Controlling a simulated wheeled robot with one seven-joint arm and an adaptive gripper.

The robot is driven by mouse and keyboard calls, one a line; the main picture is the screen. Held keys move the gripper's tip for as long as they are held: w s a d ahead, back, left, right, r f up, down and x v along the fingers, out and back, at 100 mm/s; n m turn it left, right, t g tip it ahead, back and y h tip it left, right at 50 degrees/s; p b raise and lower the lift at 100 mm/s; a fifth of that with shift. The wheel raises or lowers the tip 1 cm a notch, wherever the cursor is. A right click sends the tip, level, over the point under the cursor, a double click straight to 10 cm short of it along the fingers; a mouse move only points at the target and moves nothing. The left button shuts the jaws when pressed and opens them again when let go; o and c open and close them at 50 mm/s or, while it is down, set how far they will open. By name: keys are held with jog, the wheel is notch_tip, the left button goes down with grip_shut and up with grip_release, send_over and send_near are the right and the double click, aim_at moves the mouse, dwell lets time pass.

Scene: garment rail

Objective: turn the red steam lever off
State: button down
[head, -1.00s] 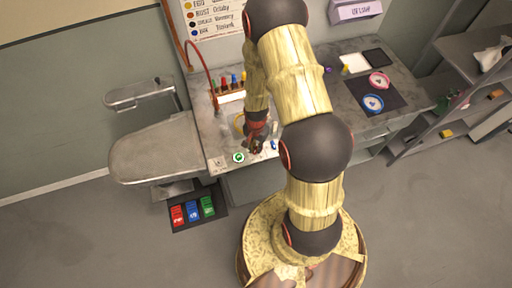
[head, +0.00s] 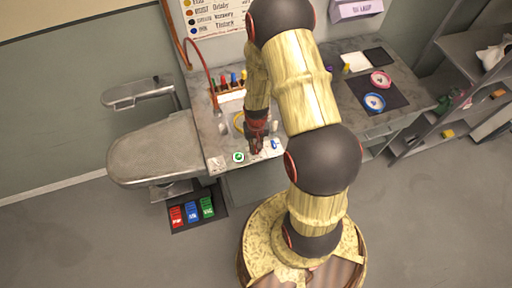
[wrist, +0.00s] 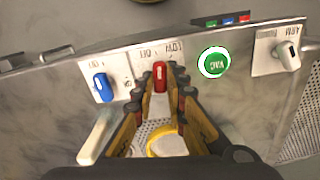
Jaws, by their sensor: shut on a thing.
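The red steam lever (wrist: 160,76) stands on a pale plate with lettering, partly legible as "OFF" and "LOW", in the wrist view. My gripper (wrist: 160,90) has one finger on each side of it and is shut on it. The lever's lower part is hidden between the fingers. In the head view my gripper (head: 256,147) is at the front edge of the metal table (head: 215,140), and the red lever is hidden there.
A blue lever (wrist: 103,88) is close left of the red one. A green VAC button (wrist: 214,63) is close right, and a white ARM lever (wrist: 287,56) is farther right. The ironing board (head: 160,150) lies left of the table. Red, blue and green pedals (head: 192,211) are on the floor.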

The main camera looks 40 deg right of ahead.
jog(key=shift+n, duration=0.8)
jog(key=c, duration=1.8)
grip_release()
jog(key=shift+c, duration=0.2)
jog(key=shift+o, duration=0.2)
jog(key=shift+r, duration=0.1)
notch_tip(320, 180, up, 12)
